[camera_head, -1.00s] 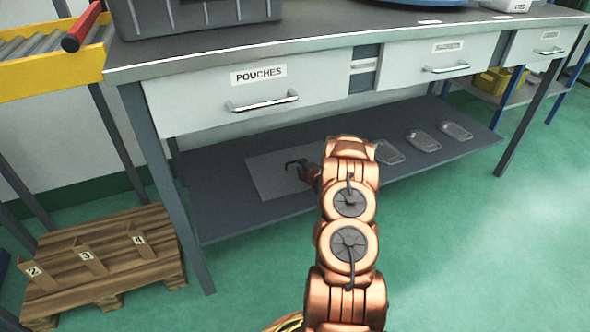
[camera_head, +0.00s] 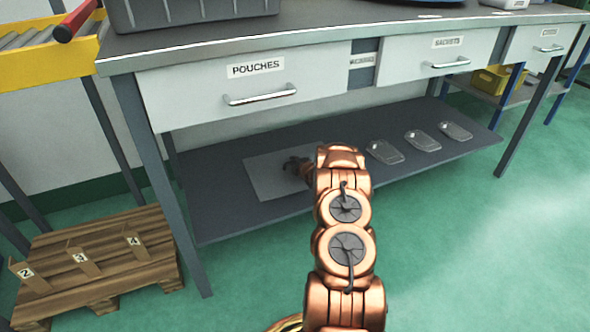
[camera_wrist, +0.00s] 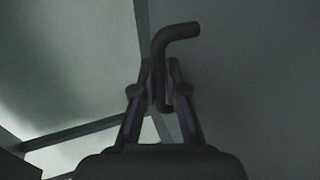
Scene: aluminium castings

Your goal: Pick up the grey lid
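No thing is clearly recognisable as a grey lid. In the wrist view my gripper (camera_wrist: 161,92) has both fingers closed around a dark bent rod (camera_wrist: 176,32), which sticks out past the fingertips and hooks to the right. Whether the rod touches the surface beyond it is unclear.
Three clear, shallow trays (camera_head: 384,152) lie in a row on the shelf (camera_head: 225,218), right of my arm. Bench legs (camera_head: 165,190) and drawers (camera_head: 261,91) frame the shelf space. A wooden pallet (camera_head: 95,270) with numbered holders stands on the floor at left.

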